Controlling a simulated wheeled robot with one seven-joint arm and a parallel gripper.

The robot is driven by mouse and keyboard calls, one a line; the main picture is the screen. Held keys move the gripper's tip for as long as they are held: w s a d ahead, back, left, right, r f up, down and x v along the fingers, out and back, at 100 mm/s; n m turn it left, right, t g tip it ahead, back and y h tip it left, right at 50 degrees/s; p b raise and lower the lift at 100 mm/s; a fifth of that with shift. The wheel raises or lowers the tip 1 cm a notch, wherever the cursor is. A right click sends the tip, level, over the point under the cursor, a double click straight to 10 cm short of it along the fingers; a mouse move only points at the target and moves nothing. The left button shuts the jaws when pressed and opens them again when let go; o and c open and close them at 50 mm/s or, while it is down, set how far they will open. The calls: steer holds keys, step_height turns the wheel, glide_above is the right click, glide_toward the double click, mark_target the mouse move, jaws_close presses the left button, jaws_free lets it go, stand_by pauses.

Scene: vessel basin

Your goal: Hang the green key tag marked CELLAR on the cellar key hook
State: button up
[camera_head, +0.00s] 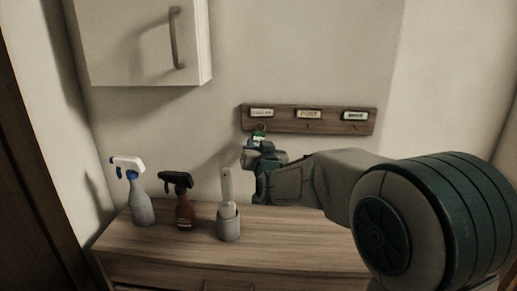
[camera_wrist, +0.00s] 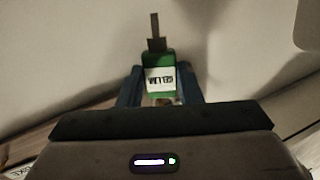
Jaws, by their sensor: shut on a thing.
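The green key tag (camera_wrist: 159,76) with a white label is between the fingers of my gripper (camera_wrist: 160,88) in the wrist view; its lettering shows upside down and reads like CELLAR. In the head view my gripper (camera_head: 257,145) is shut on the green tag (camera_head: 259,135), just below the left end of the wooden key rack (camera_head: 284,125). The left label (camera_head: 262,113) appears to read CELLAR. The tag's top is close to the hook under that label. I cannot tell whether its ring is around the hook or only in front of it.
The rack also bears a POST label (camera_head: 308,114) and a third label (camera_head: 355,115). On the wooden cabinet top (camera_head: 290,240) stand a white-headed spray bottle (camera_head: 140,200), a brown spray bottle (camera_head: 183,205) and a grey cup (camera_head: 228,227) with a pale upright object. A wall cabinet (camera_head: 130,45) hangs upper left.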

stand_by(0.4)
steer(key=o, duration=1)
steer(key=shift+o, duration=0.2)
steer(key=b+v, duration=0.3)
steer(key=v, duration=1.1)
steer(key=s+d+f+g+h, duration=0.2)
steer(key=s+d+f+g, duration=0.5)
steer(key=s, duration=0.4)
steer(key=s+d+f+g+h+p, duration=0.1)
steer(key=s+d+f+g+h, duration=0.1)
steer(key=s+d+f+g, duration=0.5)
steer(key=s+d+f, duration=0.1)
steer(key=s+f, duration=0.2)
steer(key=s, duration=0.1)
steer(key=shift+s+d+f+g, duration=0.15)
steer(key=shift+d+f+g, duration=0.15)
steer(key=shift+g, duration=0.1)
